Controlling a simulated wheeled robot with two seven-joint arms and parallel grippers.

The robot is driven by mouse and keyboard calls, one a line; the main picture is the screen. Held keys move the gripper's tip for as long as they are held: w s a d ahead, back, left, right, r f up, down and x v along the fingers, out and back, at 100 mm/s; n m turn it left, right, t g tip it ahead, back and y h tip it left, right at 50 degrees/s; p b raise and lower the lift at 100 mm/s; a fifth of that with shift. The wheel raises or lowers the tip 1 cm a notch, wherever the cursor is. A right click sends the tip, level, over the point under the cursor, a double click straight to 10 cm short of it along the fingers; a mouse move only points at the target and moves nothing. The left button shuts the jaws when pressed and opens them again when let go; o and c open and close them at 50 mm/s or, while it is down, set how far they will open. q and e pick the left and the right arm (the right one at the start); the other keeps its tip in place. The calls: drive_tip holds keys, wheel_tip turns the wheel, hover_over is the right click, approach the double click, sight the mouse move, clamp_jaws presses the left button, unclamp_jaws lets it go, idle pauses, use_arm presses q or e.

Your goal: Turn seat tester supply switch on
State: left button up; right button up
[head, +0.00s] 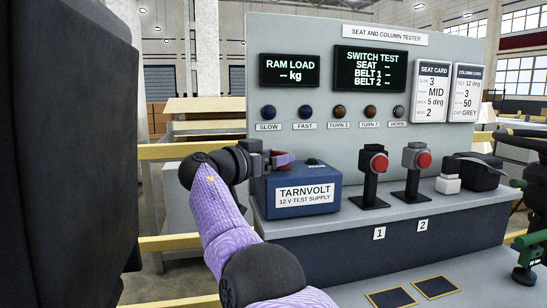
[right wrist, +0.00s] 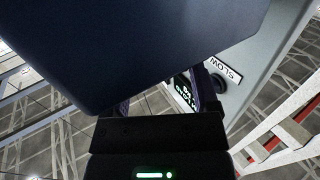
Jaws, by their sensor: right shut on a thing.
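The Tarnvolt 12 V test supply (head: 325,186) is a dark blue box standing on the tester's grey ledge. In the right wrist view the dark blue supply (right wrist: 130,45) fills the upper middle and hides what is between the fingers (right wrist: 163,98). A small dark green piece (head: 314,162) is on top of the box. My left gripper is not in view.
The tester panel (head: 338,37) rises behind, with its two displays lit and a row of knobs below. Two red-buttoned stands (head: 375,163) (head: 418,158) and a black device (head: 475,172) stand right of the supply. A large dark surface (head: 60,150) blocks the left. Yellow rails (head: 165,243) run behind.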

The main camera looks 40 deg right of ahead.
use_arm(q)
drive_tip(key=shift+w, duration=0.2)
use_arm(e)
drive_tip(key=shift+r, duration=0.2)
drive_tip(key=o, duration=1.1)
drive_tip(key=shift+d, duration=0.15)
use_arm(q)
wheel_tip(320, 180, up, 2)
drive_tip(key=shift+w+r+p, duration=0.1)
drive_tip(key=shift+p, duration=1.05)
use_arm(e)
drive_tip(key=a, duration=1)
drive_tip(key=shift+f, duration=0.1)
